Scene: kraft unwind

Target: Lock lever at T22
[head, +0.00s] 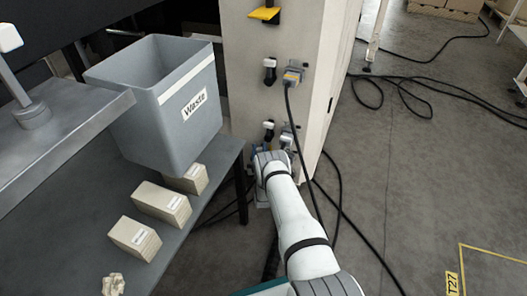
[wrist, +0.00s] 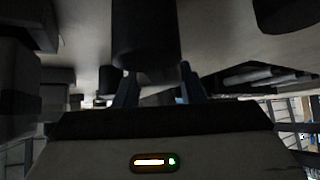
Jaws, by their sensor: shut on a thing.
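My gripper is at the low front of the pale cabinet (head: 275,55) in the head view, mostly hidden behind my own wrist. In the wrist view my gripper (wrist: 158,88) has its two blue-grey fingers on either side of a dark cylindrical lever handle (wrist: 146,38), shut on it. Small black levers with white ends show on the cabinet: one lower lever (head: 268,126) just above my wrist, another (head: 287,137) to its right, and an upper lever (head: 269,70). I cannot read a T22 label in either view.
A grey plug (head: 293,76) with a hanging black cable sits beside the upper lever. A grey waste bin (head: 155,110) and cardboard-coloured blocks (head: 162,204) stand on the dark table (head: 205,222) at left.

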